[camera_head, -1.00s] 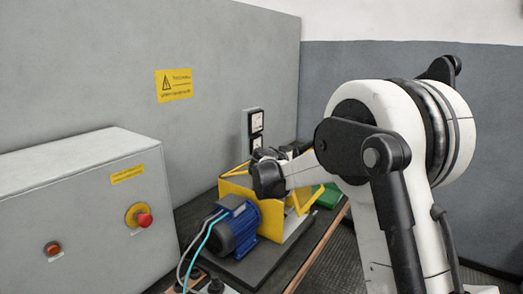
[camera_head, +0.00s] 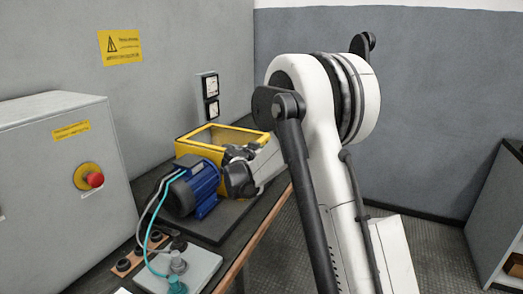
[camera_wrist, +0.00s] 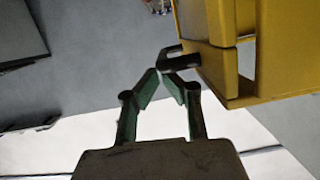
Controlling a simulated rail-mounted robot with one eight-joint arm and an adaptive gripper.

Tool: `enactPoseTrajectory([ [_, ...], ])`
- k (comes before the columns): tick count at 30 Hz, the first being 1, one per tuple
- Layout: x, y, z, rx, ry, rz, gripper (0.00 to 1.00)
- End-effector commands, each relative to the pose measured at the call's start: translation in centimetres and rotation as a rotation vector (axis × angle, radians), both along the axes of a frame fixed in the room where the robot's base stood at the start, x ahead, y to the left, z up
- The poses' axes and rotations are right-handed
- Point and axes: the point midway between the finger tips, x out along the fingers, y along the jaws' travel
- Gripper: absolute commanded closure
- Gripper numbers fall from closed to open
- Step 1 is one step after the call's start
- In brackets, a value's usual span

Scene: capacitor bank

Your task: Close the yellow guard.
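The yellow guard (camera_head: 184,147) stands behind the blue motor (camera_head: 196,187) on the bench in the head view. Its framed clear panel lies roughly level on top and looks lowered; whether it is fully seated cannot be told. In the wrist view the guard (camera_wrist: 222,65) fills the upper right, with a narrow gap between two yellow parts. A black handle (camera_wrist: 183,63) sticks out from its left side. My gripper (camera_wrist: 161,76) has its green-edged fingertips drawn close together at the handle's outer end; they look shut on it. In the head view my gripper (camera_head: 238,170) is at the guard's right front.
A grey control box (camera_head: 55,165) with a red button (camera_head: 95,180) stands at left. Cables (camera_head: 158,215) run from the motor to the bench front. Open floor (camera_head: 420,235) lies at right.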

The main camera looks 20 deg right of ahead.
Motion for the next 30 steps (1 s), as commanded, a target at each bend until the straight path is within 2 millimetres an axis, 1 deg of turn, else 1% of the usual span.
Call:
enactPoseTrajectory([
  [1, -0.2, 0.1, -0.8, 0.012, 0.002, -0.004, 1.0],
  [11, -0.2, 0.1, -1.0, 0.013, 0.004, -0.005, 1.0],
  [14, -0.3, 0.1, -0.6, 0.012, 0.004, -0.004, 1.0],
  [17, -0.5, 0.0, 0.4, 0.01, 0.002, -0.005, 1.0],
  [20, -0.7, -0.2, 2.3, 0.007, 0.0, -0.004, 1.0],
  [23, -1.1, -0.5, 4.5, 0.002, -0.003, -0.003, 1.0],
  [30, -4.4, 3.3, 5.5, 0.0, -0.003, 0.001, 1.0],
])
